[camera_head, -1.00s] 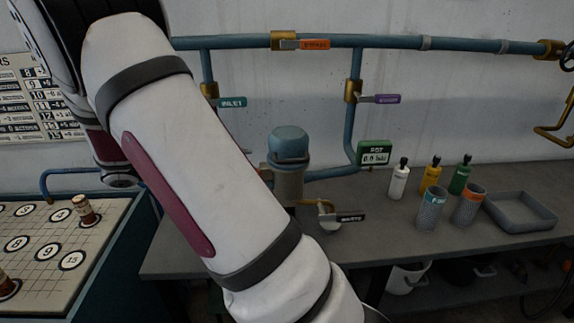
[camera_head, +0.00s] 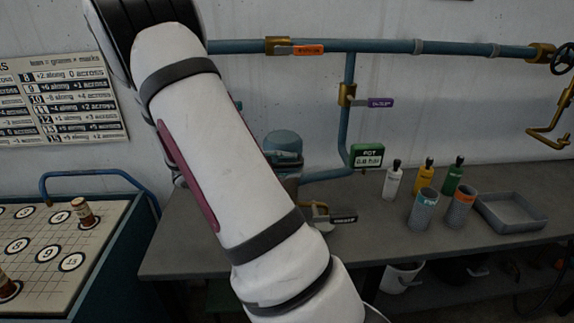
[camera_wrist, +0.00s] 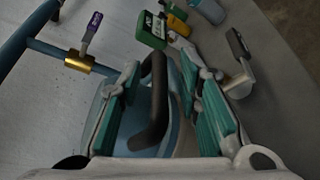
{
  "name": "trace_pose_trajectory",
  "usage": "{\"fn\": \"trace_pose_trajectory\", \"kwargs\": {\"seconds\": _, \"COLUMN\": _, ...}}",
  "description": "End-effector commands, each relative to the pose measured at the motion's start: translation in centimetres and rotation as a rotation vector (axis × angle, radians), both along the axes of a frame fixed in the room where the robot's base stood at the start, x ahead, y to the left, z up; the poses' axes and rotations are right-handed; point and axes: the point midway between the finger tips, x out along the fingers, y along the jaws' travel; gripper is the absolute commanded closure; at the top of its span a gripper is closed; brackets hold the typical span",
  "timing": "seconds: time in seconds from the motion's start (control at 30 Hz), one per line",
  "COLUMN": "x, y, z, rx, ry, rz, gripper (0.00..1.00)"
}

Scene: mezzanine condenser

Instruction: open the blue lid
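The blue lid (camera_head: 281,140) is a domed cap on the pot on the bench. It looks closed, and my arm partly covers it in the head view. In the wrist view, the lid's blue surface (camera_wrist: 172,120) lies beneath a dark curved handle (camera_wrist: 155,105). My gripper (camera_wrist: 160,75) has teal-padded fingers, one on each side of this handle. The fingers are apart, with visible gaps to the handle. Most of my gripper is hidden behind my arm in the head view.
A blue pipe with an orange-tagged valve (camera_head: 308,50) and a purple-tagged valve (camera_head: 380,102) runs behind. A green display (camera_head: 367,156), a black-tagged outlet valve (camera_head: 342,217), several bottles, two cups and a grey tray (camera_head: 512,210) occupy the bench. A game board (camera_head: 60,235) stands left.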

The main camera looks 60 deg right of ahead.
Motion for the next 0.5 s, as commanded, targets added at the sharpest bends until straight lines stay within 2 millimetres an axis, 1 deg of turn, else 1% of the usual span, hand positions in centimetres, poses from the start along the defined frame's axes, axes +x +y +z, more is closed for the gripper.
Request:
{"fn": "trace_pose_trajectory", "kwargs": {"seconds": 0.17, "x": 0.0, "y": -0.01, "z": -0.02, "rx": 0.0, "ry": 0.0, "rz": 0.0, "gripper": 0.69}}
{"fn": "trace_pose_trajectory", "kwargs": {"seconds": 0.2, "x": 0.0, "y": -0.01, "z": -0.02, "rx": 0.0, "ry": 0.0, "rz": 0.0, "gripper": 0.71}}
{"fn": "trace_pose_trajectory", "kwargs": {"seconds": 0.33, "x": 0.01, "y": 0.0, "z": -0.01, "rx": 0.0, "ry": 0.0, "rz": 0.0, "gripper": 1.0}}
{"fn": "trace_pose_trajectory", "kwargs": {"seconds": 0.5, "x": 0.01, "y": 0.01, "z": -0.01, "rx": 0.001, "ry": 0.0, "rz": -0.001, "gripper": 1.0}}
